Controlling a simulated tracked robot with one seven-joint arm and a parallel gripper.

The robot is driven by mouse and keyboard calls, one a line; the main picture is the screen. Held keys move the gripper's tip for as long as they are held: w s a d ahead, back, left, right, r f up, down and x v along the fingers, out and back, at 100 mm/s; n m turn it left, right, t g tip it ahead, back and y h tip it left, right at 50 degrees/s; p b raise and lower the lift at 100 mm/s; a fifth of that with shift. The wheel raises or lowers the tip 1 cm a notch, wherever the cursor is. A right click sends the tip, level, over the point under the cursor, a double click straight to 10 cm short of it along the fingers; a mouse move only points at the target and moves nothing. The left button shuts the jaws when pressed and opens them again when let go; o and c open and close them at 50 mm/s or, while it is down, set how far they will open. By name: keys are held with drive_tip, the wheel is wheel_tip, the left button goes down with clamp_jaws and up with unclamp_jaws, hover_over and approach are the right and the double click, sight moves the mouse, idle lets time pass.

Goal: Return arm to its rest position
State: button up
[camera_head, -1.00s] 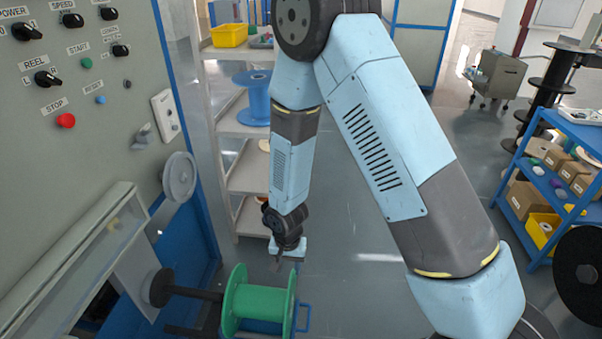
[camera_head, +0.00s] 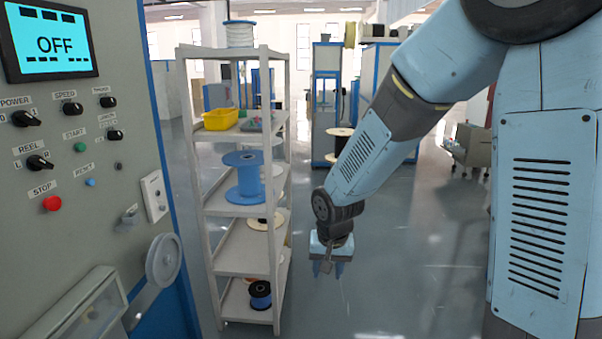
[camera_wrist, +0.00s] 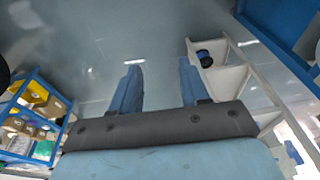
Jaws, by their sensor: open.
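My gripper (camera_head: 329,268) hangs pointing down in the middle of the head view, over open grey floor and to the right of the shelf rack. Its two blue fingers stand apart with nothing between them. The fingers also show apart in the wrist view (camera_wrist: 158,88), with only floor between them. My arm comes in from the upper right of the head view, bent at the elbow.
A grey shelf rack (camera_head: 238,268) with a blue spool (camera_head: 246,186) and a yellow bin (camera_head: 220,119) stands left of my gripper. The control panel (camera_head: 95,190), its screen reading OFF, fills the left. A blue shelf with boxes (camera_wrist: 30,140) shows in the wrist view. The floor (camera_head: 410,260) is clear.

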drive_tip(key=s+d+r+t, duration=0.1)
drive_tip(key=s+d+r, duration=0.7)
drive_tip(key=r, duration=0.3)
drive_tip(key=s+d+r+t, duration=0.2)
drive_tip(key=s+d+r, duration=0.7)
drive_tip(key=r, duration=0.1)
drive_tip(key=shift+r+n, duration=0.3)
drive_tip(key=shift+r, duration=0.05)
drive_tip(key=shift+s, duration=0.1)
